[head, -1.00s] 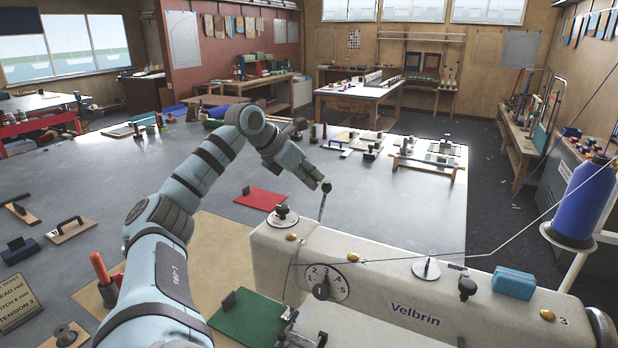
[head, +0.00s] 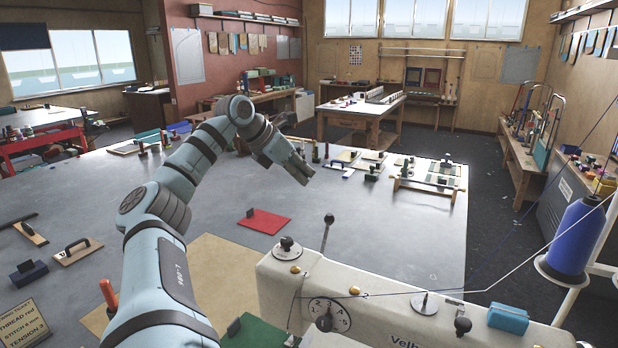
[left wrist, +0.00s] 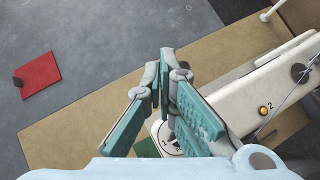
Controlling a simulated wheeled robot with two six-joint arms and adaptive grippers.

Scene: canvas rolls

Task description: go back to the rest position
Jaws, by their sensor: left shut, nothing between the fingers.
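My left arm reaches in from the lower left of the head view. My left gripper (head: 306,176) hangs in the air over the grey table (head: 390,225), beyond the sewing machine (head: 390,312) and right of the red board (head: 264,221). In the left wrist view my left gripper (left wrist: 166,62) has its teal-padded fingers together at the tips, with nothing between them. The sewing machine's white body (left wrist: 245,95) lies below and to the right there. My right gripper is not in view.
A blue thread cone (head: 575,240) stands at the right, with thread running to the machine. A lever (head: 328,228) sticks up near the machine's left end. Boards and small tools (head: 430,178) lie toward the table's far edge. The table's middle right is clear.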

